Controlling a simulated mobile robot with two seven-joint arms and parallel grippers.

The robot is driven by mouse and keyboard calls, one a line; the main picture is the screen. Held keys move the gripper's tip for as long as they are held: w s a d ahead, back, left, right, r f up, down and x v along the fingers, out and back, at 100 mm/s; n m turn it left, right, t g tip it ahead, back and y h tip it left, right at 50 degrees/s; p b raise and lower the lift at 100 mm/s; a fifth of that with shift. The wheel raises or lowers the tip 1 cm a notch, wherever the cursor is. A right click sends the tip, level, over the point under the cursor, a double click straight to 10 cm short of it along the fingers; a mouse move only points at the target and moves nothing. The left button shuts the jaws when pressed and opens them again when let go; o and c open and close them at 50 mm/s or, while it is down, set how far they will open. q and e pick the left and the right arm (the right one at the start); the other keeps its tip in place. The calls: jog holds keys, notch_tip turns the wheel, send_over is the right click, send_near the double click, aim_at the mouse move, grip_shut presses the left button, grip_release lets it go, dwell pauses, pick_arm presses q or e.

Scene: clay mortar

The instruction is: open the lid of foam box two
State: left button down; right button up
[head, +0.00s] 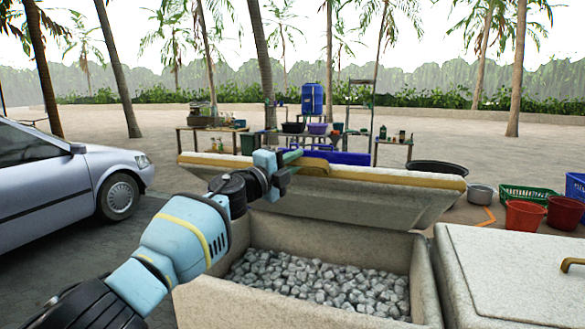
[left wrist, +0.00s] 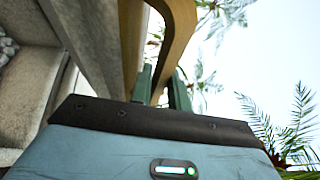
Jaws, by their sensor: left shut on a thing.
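A pale speckled foam box (head: 300,307) stands open in front of me, with grey lumps (head: 320,283) inside. Its lid (head: 345,197) is raised and tilted up at the back of the box, with a yellowish edge on top. My left gripper (head: 289,160) is at the raised lid's upper edge. In the left wrist view the green fingers (left wrist: 162,88) are shut on the curved tan handle (left wrist: 180,38) of the lid. I see no label telling which box is number two. My right gripper is not in view.
A second pale box with a closed lid (head: 520,265) and a brass handle (head: 571,264) stands close on the right. A silver car (head: 60,185) is on the left. Tubs, a green crate (head: 525,194) and tables stand behind.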

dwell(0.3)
pick_arm(q)
jog(key=c, duration=1.3)
grip_release()
jog(key=shift+c, duration=0.2)
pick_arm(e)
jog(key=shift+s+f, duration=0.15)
